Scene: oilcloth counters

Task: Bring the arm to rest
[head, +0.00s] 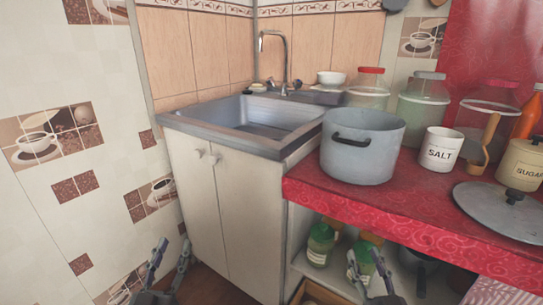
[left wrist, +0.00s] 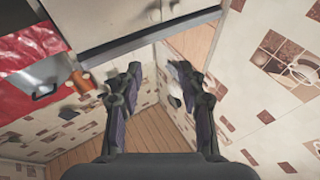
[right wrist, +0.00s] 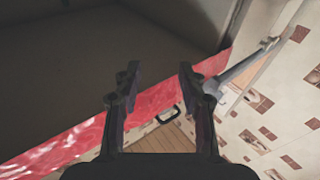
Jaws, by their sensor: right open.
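My left gripper (head: 174,243) is at the bottom of the head view, in front of the white sink cabinet (head: 228,210). Its fingers are apart and nothing is between them; the left wrist view also shows this gripper (left wrist: 158,70) open and empty. My right gripper (head: 364,252) is at the bottom of the head view, in front of the open shelf under the red counter. It is open and empty, and the right wrist view shows its fingers (right wrist: 158,70) spread. Most of both arms is out of the head view.
A grey pot (head: 362,150) stands at the left end of the red counter (head: 400,215), beside the sink (head: 255,115). A salt jar (head: 440,150), a lid (head: 500,213) and glass jars stand to its right. Green bottles (head: 320,243) stand on the lower shelf behind my right gripper.

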